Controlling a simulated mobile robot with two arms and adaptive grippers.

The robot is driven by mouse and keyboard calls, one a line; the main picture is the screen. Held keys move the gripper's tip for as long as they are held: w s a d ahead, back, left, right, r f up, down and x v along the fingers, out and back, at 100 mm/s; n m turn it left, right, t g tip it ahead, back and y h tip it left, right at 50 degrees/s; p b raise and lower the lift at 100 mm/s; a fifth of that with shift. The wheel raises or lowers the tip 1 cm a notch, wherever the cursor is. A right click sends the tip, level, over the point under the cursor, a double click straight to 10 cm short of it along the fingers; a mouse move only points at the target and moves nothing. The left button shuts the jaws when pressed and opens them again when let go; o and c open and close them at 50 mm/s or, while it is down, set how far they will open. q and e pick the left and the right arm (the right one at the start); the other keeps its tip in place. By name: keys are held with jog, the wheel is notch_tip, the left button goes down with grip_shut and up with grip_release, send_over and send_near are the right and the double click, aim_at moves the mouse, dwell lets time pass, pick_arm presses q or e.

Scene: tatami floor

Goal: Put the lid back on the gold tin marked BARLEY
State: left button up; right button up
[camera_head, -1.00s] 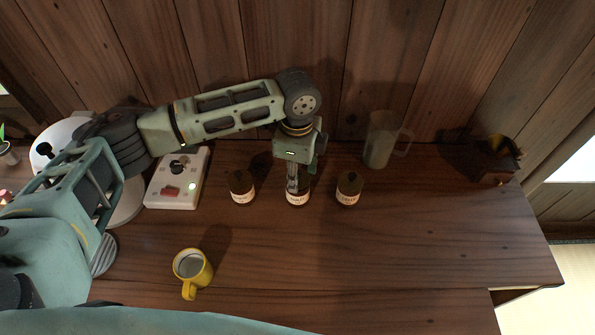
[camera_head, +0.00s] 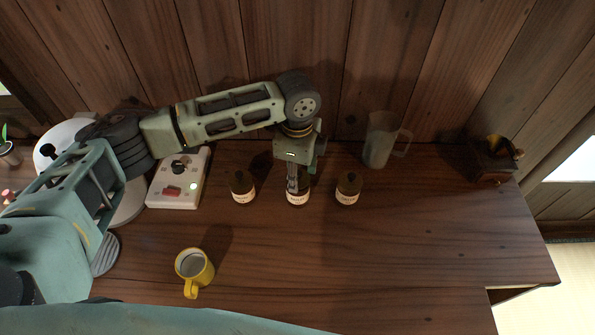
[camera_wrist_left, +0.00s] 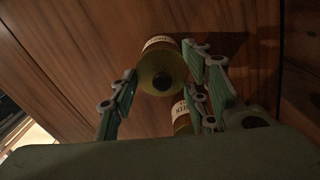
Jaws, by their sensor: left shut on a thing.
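Three small tins with dark bodies and pale labels stand in a row on the table in the head view: a left tin (camera_head: 242,188), a middle tin (camera_head: 297,199) and a right tin (camera_head: 348,189). Their labels are too small to read surely. My left gripper (camera_head: 297,184) points down over the middle tin and hides much of its top. In the left wrist view, my left gripper's fingers (camera_wrist_left: 158,66) flank a round gold lid (camera_wrist_left: 153,72) with a dark knob and are shut on it. The lid overlaps the middle tin; whether it is seated is unclear. My right gripper is not in view.
A yellow mug (camera_head: 193,267) stands at the front left. A white control box (camera_head: 179,180) is left of the tins. A translucent pitcher (camera_head: 379,140) and a dark wooden box (camera_head: 492,163) stand at the back right. The right front of the table is clear.

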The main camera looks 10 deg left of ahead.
pick_arm(q)
jog(key=shift+f+p, duration=0.15)
jog(key=shift+p, duration=0.25)
dwell(0.7)
jog(key=shift+p, duration=0.55)
dwell(0.5)
jog(key=o, duration=1)
jog(key=o, duration=0.5)
